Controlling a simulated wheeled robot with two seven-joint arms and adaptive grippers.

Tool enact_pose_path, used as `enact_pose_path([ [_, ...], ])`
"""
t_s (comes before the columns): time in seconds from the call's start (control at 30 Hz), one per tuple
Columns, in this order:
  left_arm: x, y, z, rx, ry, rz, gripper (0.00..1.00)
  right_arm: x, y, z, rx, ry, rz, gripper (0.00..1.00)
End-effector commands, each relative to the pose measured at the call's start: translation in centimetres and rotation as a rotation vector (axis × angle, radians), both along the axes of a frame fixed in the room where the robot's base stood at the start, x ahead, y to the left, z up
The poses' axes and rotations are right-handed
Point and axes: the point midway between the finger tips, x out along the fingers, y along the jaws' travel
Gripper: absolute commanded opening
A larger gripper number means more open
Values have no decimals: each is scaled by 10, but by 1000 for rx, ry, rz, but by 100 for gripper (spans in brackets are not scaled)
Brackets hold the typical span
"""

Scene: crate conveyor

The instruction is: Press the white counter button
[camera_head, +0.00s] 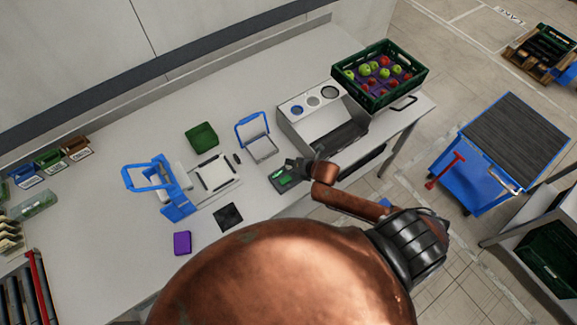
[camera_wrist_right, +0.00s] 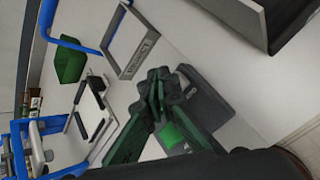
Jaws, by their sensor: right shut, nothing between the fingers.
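The grey console (camera_head: 318,116) on the bench has a row of three round parts on its sloped top: a blue-centred one (camera_head: 297,110), a whitish one (camera_head: 313,101) in the middle and a dark one (camera_head: 329,93). The whitish one is the likely white counter button, but it is small. My right gripper (camera_head: 300,168) is shut and empty, in front of the console and apart from its round parts. Its closed fingertips (camera_wrist_right: 160,78) show in the wrist view, over a dark grey unit (camera_wrist_right: 203,100) with a bright green patch. My left gripper is not in view.
A green crate of fruit (camera_head: 420,77) stands right of the console. A blue-framed stand (camera_head: 254,128), green box (camera_head: 201,137), blue bracket (camera_head: 178,200) and purple block (camera_head: 182,242) lie left. A blue cart (camera_head: 470,178) stands beyond the bench. My copper arm hides the lower middle.

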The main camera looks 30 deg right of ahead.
Motion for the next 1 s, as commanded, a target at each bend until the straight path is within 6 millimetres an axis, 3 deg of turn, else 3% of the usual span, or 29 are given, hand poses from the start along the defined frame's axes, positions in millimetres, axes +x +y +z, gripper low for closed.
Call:
enact_pose_path([
  [1.0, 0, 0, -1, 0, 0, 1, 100, 0, 0, -8, -1, 0, 1, 0],
])
